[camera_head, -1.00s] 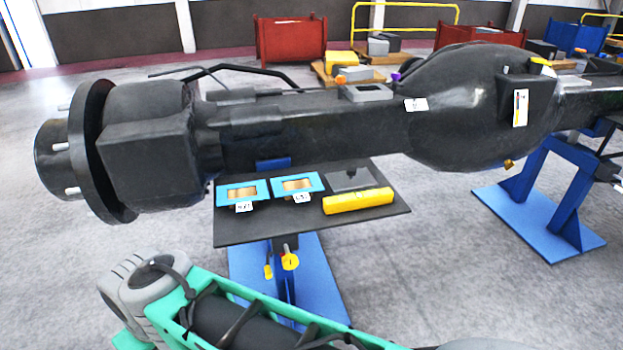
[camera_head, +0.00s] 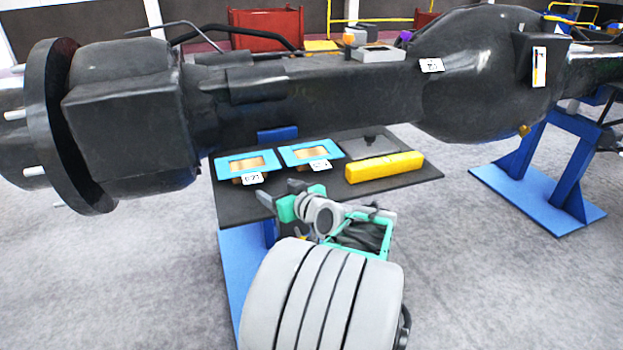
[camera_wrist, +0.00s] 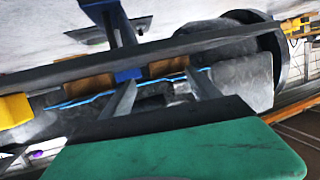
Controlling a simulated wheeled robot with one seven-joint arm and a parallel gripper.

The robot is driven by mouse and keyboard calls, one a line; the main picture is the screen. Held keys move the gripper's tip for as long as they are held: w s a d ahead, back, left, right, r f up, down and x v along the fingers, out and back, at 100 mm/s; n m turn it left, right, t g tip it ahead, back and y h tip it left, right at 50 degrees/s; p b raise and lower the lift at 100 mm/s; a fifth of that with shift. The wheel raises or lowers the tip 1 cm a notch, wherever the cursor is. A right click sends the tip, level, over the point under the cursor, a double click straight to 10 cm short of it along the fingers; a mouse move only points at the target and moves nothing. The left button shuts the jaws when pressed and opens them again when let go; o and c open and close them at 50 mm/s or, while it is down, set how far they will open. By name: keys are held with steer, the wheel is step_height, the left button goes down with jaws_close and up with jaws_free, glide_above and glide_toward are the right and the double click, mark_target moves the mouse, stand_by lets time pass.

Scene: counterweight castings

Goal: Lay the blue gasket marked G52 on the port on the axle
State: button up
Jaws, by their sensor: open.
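Two blue rectangular gaskets with tan centres lie side by side on a dark shelf (camera_head: 400,184) below the axle (camera_head: 330,92). The left gasket (camera_head: 228,170) and the right gasket (camera_head: 290,158) each have a white tag at the front; the lettering is too blurred to read surely. The port (camera_head: 378,54) is a grey rectangular frame on top of the axle. My gripper (camera_wrist: 160,92) is open and empty in the wrist view, its fingers toward the shelf. That view shows the gaskets edge-on as thin blue lines. In the head view my arm is before the shelf's front edge.
A yellow bar (camera_head: 384,166) and a grey plate (camera_head: 370,147) lie right of the gaskets. Blue stands (camera_head: 540,180) support the axle. An orange-topped object (camera_head: 353,36) is near the port. The floor at right front is clear.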

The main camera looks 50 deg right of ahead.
mark_target(323, 169)
steer(key=s+d+m+h, duration=0.1)
steer(key=s+d, duration=0.2)
steer(key=s+d+m+t+h+b, duration=0.1)
steer(key=s+d+h, duration=0.1)
steer(key=s+d, duration=0.1)
steer(key=s+d+m+h+b, duration=0.1)
steer(key=s+d+h, duration=0.1)
steer(key=s+d, duration=0.1)
steer(key=shift+d+f, duration=0.1)
steer(key=shift+d, duration=0.55)
steer(key=x, duration=0.7)
steer(key=shift+w+d+r, duration=0.2)
steer(key=shift+d+r, duration=0.05)
steer(key=shift+r, duration=0.15)
steer(key=c, duration=1.4)
